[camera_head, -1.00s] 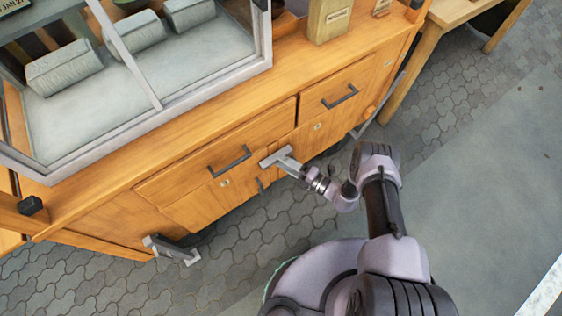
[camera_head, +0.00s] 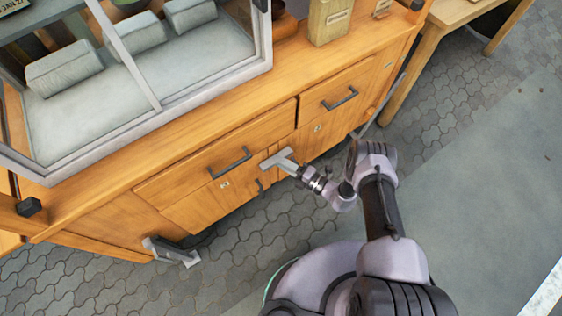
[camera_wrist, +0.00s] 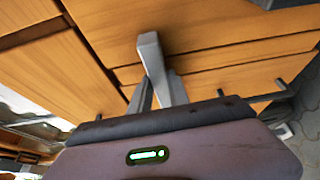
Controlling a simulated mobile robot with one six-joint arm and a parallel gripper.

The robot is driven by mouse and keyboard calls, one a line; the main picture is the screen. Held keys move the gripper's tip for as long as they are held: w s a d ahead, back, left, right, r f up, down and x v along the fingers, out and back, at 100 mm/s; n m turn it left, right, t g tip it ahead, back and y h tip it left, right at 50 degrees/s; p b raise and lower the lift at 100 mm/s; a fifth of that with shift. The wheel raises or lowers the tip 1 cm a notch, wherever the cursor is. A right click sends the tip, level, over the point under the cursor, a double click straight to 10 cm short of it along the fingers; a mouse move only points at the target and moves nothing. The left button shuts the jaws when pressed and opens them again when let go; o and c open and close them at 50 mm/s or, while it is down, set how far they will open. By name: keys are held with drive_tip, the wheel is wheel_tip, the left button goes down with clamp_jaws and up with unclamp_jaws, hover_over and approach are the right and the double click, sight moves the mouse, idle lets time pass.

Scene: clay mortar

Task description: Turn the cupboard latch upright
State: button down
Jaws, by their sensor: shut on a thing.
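The cupboard latch (camera_head: 275,158) is a light grey bar on the wooden cupboard front, between the two drawers. In the head view it lies slantwise, rising to the right. In the wrist view the latch (camera_wrist: 149,52) is a pale bar that juts up past my fingers, leaning a little in the picture. My gripper (camera_head: 293,167) reaches the latch from the front right. In the wrist view my gripper (camera_wrist: 158,88) is shut on it, with a grey finger on either side. The latch's pivot is hidden.
Dark bar handles sit on the left drawer (camera_head: 229,162) and right drawer (camera_head: 340,98). A small door handle (camera_head: 260,187) is just below the latch. A glass display case (camera_head: 150,60) stands on top. Paved floor (camera_head: 450,110) is open to the right.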

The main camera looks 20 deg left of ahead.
drive_tip(key=shift+s+a+r+n+t+h+p, duration=0.1)
drive_tip(key=shift+n+t+h+p, duration=0.4)
drive_tip(key=shift+n+h+p, duration=1.15)
drive_tip(key=shift+s+r+n+t+h+p, duration=0.1)
drive_tip(key=shift+n+t+h+p, duration=0.35)
drive_tip(key=shift+n, duration=2.25)
drive_tip(key=shift+a+r+n+t+h+p, duration=0.1)
drive_tip(key=shift+n+t+h+p, duration=0.45)
drive_tip(key=shift+n+h+p, duration=1.1)
drive_tip(key=shift+n+y+b, duration=0.35)
drive_tip(key=shift+n+b, duration=0.25)
drive_tip(key=shift+b, duration=0.15)
drive_tip(key=c, duration=1.2)
unclamp_jaws()
drive_tip(key=shift+c, duration=0.2)
drive_tip(key=shift+d, duration=0.1)
